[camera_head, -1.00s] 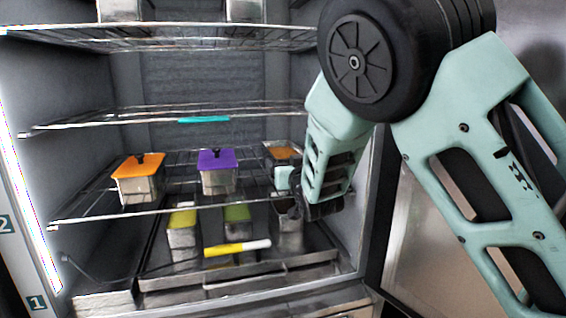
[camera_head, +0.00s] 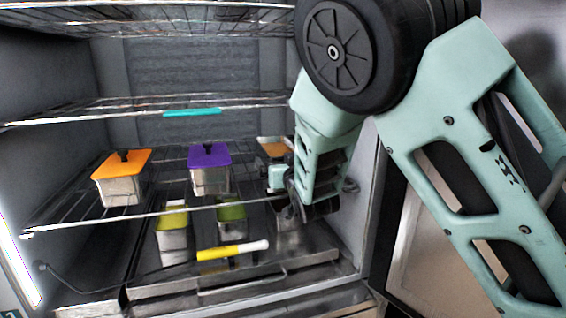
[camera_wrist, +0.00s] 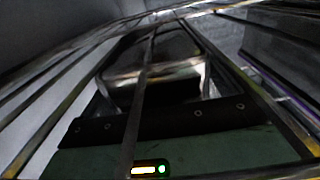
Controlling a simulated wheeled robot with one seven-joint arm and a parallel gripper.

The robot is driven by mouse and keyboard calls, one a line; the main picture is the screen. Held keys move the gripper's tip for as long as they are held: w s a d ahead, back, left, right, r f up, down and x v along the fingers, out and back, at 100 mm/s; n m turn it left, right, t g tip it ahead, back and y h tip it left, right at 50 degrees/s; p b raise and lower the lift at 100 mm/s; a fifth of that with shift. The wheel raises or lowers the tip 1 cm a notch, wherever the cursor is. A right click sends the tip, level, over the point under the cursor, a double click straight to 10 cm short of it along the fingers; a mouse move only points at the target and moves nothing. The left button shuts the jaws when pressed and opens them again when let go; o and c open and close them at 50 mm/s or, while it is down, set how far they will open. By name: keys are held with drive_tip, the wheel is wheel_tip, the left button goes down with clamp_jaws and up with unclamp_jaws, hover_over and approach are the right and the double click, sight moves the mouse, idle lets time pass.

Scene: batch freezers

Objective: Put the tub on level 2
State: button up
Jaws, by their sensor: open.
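Level 2 is the middle-low wire shelf (camera_head: 75,217). It bears a steel tub with an orange lid (camera_head: 121,164), a steel tub with a purple lid (camera_head: 209,168) and, at the right, a steel tub with orange-brown on top (camera_head: 276,148). My gripper (camera_head: 293,208) is open, at the shelf's front right, in front of that right tub and above a steel tub (camera_head: 290,238) on the lower level. My arm partly hides both. Contact cannot be told. The dark wrist view shows wire bars close by and a blurred steel shape (camera_wrist: 155,75) beyond the gripper's edge.
Two steel tubs with green lids stand on the lower level, at left (camera_head: 173,238) and middle (camera_head: 232,216). A yellow and white bar (camera_head: 232,250) is in front of them. The shelf above (camera_head: 60,117) carries a teal strip (camera_head: 192,112). The right cabinet wall is close to my arm.

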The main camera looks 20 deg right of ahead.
drive_tip(key=shift+r, duration=0.15)
drive_tip(key=s+b, duration=0.2)
drive_tip(key=s, duration=1)
drive_tip(key=shift+b, duration=0.35)
